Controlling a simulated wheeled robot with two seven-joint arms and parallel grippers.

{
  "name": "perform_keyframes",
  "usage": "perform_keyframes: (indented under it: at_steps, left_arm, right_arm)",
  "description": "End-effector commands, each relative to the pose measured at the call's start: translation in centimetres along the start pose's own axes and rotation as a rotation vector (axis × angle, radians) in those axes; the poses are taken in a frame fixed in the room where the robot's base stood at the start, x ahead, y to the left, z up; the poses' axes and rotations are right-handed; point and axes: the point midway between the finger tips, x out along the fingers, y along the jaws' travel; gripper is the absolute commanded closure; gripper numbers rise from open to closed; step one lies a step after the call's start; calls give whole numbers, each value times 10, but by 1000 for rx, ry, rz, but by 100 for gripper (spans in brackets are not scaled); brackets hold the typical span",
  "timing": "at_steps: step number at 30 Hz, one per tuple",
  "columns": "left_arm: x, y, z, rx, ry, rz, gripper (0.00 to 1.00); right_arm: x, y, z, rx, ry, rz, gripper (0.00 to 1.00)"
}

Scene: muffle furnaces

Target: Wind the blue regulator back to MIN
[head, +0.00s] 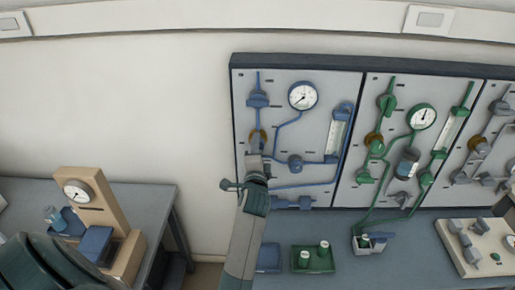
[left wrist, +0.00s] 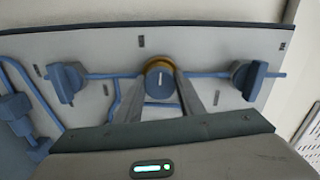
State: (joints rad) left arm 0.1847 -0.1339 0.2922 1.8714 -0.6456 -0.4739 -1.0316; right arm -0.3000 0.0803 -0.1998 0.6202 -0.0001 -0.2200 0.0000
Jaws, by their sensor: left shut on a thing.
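The blue regulator is a round blue knob with a brass ring (head: 257,136) on the left panel, partly hidden behind my left gripper (head: 256,154) in the head view. In the left wrist view the blue knob (left wrist: 161,86) faces the camera, with a pale pointer line close to upright in the picture. The two fingers of my left gripper (left wrist: 162,98) are shut on the knob, one on each side. No MIN lettering can be read. The blue panel's round gauge (head: 302,96) is above and right of the knob; its reading is too small to tell. My right gripper is not in view.
Blue valves (head: 257,99) and pipes run close around the knob. A green-piped panel (head: 392,92) stands to the right. Below are a bench (head: 335,228) and a green tray (head: 325,264) with small containers. A wooden gauge stand (head: 100,205) is on the left table.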

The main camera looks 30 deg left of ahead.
Motion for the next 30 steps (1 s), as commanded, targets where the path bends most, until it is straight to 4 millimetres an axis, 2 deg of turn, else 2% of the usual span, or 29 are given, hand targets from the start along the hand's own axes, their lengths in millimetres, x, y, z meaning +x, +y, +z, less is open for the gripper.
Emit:
perform_keyframes:
  at_steps: [6,19,20,22,30]
  left_arm:
    - [0,1,0,-65,-1,2,87]
    - [0,1,0,-78,-1,3,87]
    - [0,1,0,-78,-1,3,62]
    - [0,1,0,-77,-1,3,46]
    - [0,1,0,-76,0,1,46]
  right_arm:
    - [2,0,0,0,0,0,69]
    - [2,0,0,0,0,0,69]
    - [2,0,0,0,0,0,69]
    - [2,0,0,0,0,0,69]
    - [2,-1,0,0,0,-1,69]
